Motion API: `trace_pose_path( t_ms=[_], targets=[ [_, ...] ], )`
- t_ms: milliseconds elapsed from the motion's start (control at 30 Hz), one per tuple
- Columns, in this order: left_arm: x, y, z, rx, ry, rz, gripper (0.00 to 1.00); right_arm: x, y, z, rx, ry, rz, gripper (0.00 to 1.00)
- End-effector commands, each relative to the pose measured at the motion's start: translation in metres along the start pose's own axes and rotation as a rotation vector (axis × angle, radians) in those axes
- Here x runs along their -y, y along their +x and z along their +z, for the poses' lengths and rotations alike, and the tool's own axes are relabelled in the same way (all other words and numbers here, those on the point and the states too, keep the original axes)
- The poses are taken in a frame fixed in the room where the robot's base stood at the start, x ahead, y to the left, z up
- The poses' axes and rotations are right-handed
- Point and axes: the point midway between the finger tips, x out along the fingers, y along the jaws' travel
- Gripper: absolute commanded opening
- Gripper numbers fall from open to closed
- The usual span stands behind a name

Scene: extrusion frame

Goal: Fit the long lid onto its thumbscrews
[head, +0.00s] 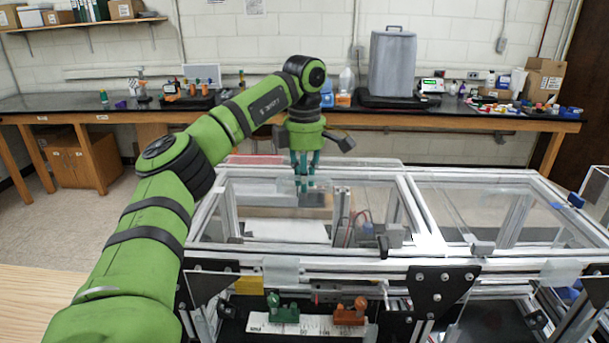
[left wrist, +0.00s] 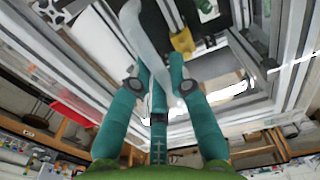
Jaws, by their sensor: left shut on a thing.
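My left gripper (head: 304,186) is over the left bay of the extrusion frame (head: 322,248), pointing down. In the left wrist view its teal fingers (left wrist: 163,92) are shut on a pale, translucent curved piece, which looks like part of the long lid (left wrist: 142,38). The lid's outline is hard to tell from the frame's clear panels in the head view. A blue knob (head: 575,200) is at the right end. My right gripper is not in view.
A green piece (head: 283,312) and an orange piece (head: 350,313) stand on a white scale strip below the front rail. A clear panel (head: 500,205) spans the right bay. A black bench (head: 200,110) with equipment and boxes runs along the wall behind.

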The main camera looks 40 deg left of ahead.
Motion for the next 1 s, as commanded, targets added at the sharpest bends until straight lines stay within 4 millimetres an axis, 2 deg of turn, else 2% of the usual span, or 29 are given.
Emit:
trace_pose_path(
  t_ms=[867,900,933,967,1000],
  targets=[
    [0.000,0.017,0.000,0.004,0.000,0.003,0.00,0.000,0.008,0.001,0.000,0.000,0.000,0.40],
    [0.000,0.017,0.000,0.004,0.000,0.003,0.27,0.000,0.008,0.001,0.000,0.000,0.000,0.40],
    [0.000,0.017,0.000,0.004,0.000,0.003,0.39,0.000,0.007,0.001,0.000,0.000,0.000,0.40],
    [0.000,0.017,0.000,0.004,0.000,0.003,0.47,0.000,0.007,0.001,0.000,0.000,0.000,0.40],
    [0.000,0.017,0.000,0.004,0.000,0.003,0.47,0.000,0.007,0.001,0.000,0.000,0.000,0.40]
  ],
)
